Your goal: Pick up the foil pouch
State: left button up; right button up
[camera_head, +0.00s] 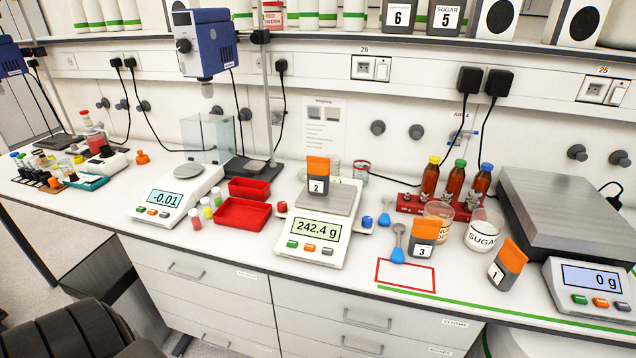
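Three small grey pouches with orange tops are in the head view, and I cannot tell which one the task means. Pouch 2 (317,186) stands upright on the pan of the middle scale (301,249), which reads 242.4 g. Pouch 3 (422,251) stands on the bench just beyond the red-outlined rectangle (405,289). Pouch 1 (494,276) leans to the right beside the large scale's display (595,284), which reads 0 g. Neither of my grippers shows in the view.
A red rack (408,202) with brown bottles stands behind. Red trays (242,214) and a second scale (163,211) are to the left. The front bench strip is mostly clear.

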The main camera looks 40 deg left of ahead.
aim_at(318, 168)
jog(key=u, duration=0.7)
